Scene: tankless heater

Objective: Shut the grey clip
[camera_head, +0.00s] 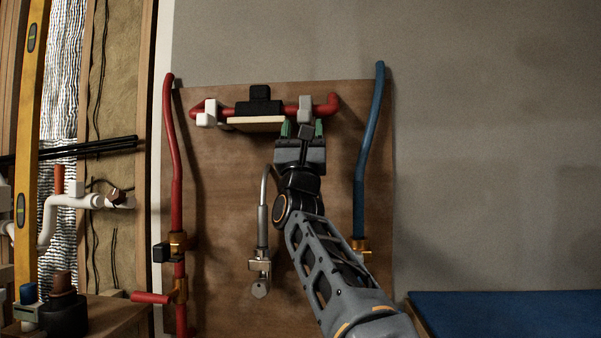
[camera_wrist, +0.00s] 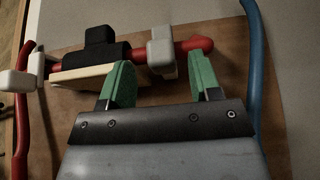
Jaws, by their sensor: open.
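The grey clip (camera_head: 305,108) sits around the right part of a red horizontal pipe (camera_head: 331,103) on the brown board. In the wrist view the clip (camera_wrist: 161,53) shows as a pale grey block across the pipe; I cannot tell whether it is shut. My gripper (camera_head: 302,128) is just in front of and below the clip. Its green fingers (camera_wrist: 161,76) are apart with nothing between them, one to each side of the clip in the picture. They appear not to touch it.
A black clip (camera_head: 260,101) over a light wooden ledge (camera_head: 256,124) and a white clip (camera_head: 208,113) are left of it. A red pipe (camera_head: 176,160) and a blue pipe (camera_head: 368,150) flank the board. A metal shower-like hose (camera_head: 263,215) hangs below.

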